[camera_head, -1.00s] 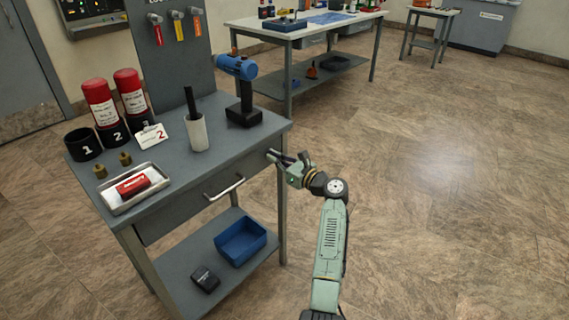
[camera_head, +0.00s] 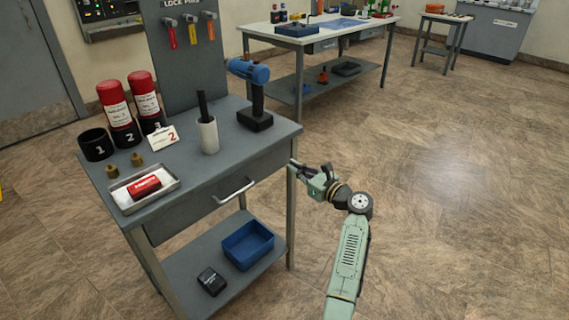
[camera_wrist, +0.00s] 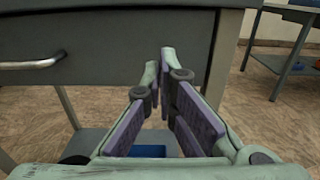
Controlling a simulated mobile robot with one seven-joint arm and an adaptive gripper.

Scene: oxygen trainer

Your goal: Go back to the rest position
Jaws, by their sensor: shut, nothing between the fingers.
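My gripper (camera_head: 300,168) is at the right front corner of the grey workbench (camera_head: 222,178), below the level of its top. In the wrist view my gripper (camera_wrist: 166,62) has its fingertips together with nothing between them. The drawer front (camera_wrist: 110,45) is ahead of the fingers in that view. Whether the fingertips touch the bench cannot be told. My arm reaches up from the bottom of the head view, over open floor.
The bench carries a blue drill (camera_head: 254,95), a white cylinder (camera_head: 208,135), red bottles (camera_head: 117,112) and a metal tray (camera_head: 167,184). A blue bin (camera_head: 248,246) sits on its lower shelf. The drawer handle (camera_wrist: 33,63) juts out. Floor to the right is clear.

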